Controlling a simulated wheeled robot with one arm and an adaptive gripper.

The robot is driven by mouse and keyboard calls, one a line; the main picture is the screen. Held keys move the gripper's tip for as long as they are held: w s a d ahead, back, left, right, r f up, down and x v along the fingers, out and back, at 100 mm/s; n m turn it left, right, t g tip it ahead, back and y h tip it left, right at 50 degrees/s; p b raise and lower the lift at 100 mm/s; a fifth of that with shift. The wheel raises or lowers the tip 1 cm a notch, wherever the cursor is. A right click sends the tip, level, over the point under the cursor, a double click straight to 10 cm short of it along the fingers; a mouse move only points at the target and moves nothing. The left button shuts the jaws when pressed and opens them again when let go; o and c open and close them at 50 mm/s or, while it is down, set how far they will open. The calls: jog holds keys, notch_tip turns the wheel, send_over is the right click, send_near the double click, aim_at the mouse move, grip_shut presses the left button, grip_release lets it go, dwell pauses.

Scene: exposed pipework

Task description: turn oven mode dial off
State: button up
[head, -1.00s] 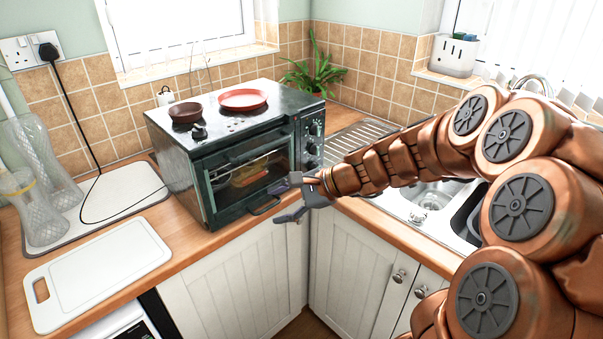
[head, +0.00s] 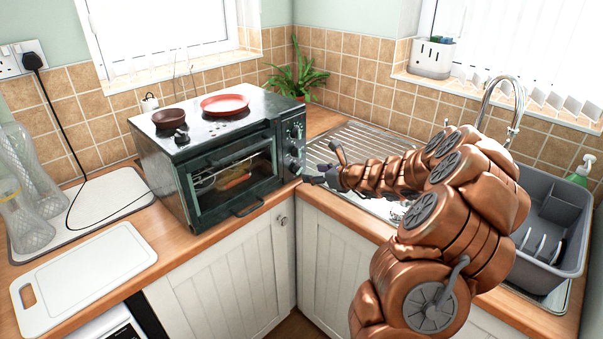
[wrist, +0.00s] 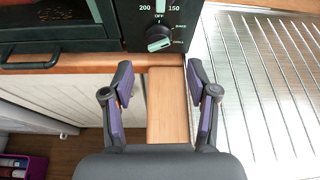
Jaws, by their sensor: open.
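The toaster oven (head: 215,150) stands on the counter with a column of dials on the right of its front. The mode dial (wrist: 158,38) shows in the wrist view, low on the black panel. OFF is printed above it and small labels are to its right. Its grip looks tilted rather than straight up, but its exact setting is hard to read. My gripper (wrist: 160,82) is open and empty, its two fingers apart, with the dial ahead between them and not touched. In the head view my gripper (head: 324,167) is just right of the oven's lower front corner.
The oven door handle (wrist: 30,64) is left of my fingers. The metal drainer (head: 365,145) lies right of the oven. A grey dish rack (head: 545,225) stands by the sink. A red plate (head: 224,105) and a brown bowl (head: 169,118) sit on the oven.

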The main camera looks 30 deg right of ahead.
aim_at(301, 172)
jog(key=shift+p+x, duration=0.4)
jog(key=shift+x, duration=2.3)
jog(key=shift+c, duration=0.2)
